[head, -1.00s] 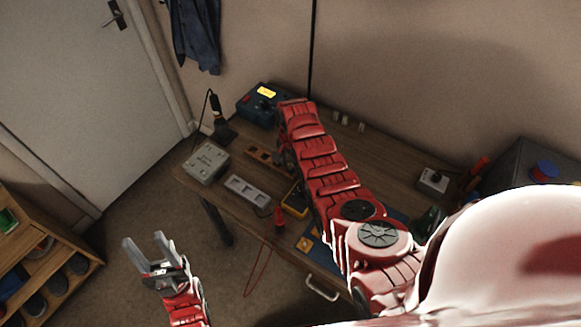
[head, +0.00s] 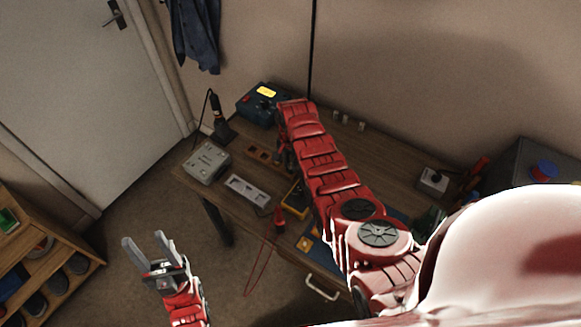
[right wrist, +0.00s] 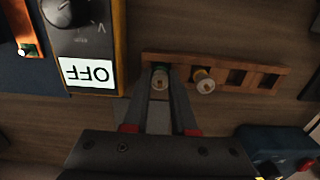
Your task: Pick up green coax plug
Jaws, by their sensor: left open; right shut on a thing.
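The green coax plug (right wrist: 160,80) shows in the right wrist view, standing upright at the left end of a wooden rack (right wrist: 256,90). My right gripper (right wrist: 161,74) is shut on it, one finger on each side. I cannot tell whether the plug is still seated in its hole. A second plug (right wrist: 204,82) with a yellowish ring stands in the rack just right of it. In the head view the rack (head: 257,154) shows beside my right forearm, which hides most of the right gripper. My left gripper (head: 145,240) is open and empty above the floor, off the workbench.
A meter (right wrist: 92,40) with an OFF label lies left of the rack in the right wrist view. A blue box (right wrist: 270,140) is at lower right there. In the head view a grey box (head: 207,162) and a grey tray (head: 247,190) lie on the workbench (head: 385,160).

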